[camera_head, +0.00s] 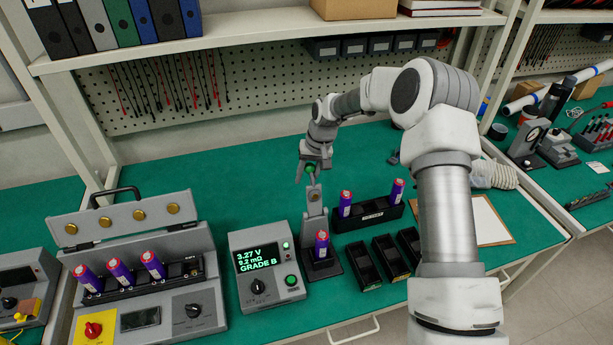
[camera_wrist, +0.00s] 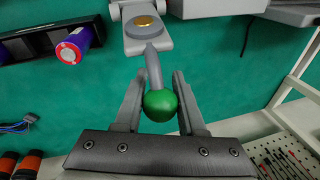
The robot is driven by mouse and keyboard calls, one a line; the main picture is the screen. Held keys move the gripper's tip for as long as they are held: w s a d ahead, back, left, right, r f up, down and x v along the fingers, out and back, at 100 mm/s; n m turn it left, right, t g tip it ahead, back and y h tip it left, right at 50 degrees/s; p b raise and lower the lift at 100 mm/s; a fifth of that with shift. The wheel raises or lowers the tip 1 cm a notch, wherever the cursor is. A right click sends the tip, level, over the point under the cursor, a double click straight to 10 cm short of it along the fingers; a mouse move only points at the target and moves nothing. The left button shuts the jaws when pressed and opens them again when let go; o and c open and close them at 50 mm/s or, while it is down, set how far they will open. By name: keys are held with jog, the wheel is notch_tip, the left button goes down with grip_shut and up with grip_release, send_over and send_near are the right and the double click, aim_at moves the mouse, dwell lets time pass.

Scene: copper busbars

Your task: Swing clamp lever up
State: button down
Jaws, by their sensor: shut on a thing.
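The clamp stands on a black base (camera_head: 323,268), with a purple cell (camera_head: 322,245) upright in it. Its grey arm (camera_head: 315,205) rises nearly upright above the cell. In the wrist view the arm carries a round brass contact (camera_wrist: 144,21), and a grey lever (camera_wrist: 153,68) runs from it to a green ball knob (camera_wrist: 160,104). My gripper (camera_head: 309,172) is at the top of the clamp, shut on the knob. In the wrist view its two fingers (camera_wrist: 158,96) stand on either side of the knob.
A tester (camera_head: 265,268) left of the clamp reads 3.27 V, GRADE B. Further left is a grey unit with an open lid (camera_head: 125,218) and several cells. A black rack (camera_head: 372,217) with two cells and several black bins (camera_head: 362,265) stand to the right. Shelves are behind.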

jog(key=shift+s+d+f, duration=0.2)
jog(key=shift+s+f, duration=0.1)
jog(key=shift+f, duration=0.2)
jog(key=c, duration=0.5)
grip_release()
jog(key=shift+w, duration=0.1)
jog(key=shift+a+r, duration=0.1)
jog(key=shift+r, duration=0.1)
jog(key=shift+w+r, duration=0.1)
jog(key=shift+r, duration=0.05)
jog(key=b+v, duration=0.1)
jog(key=v, duration=1.6)
jog(key=shift+r, duration=0.1)
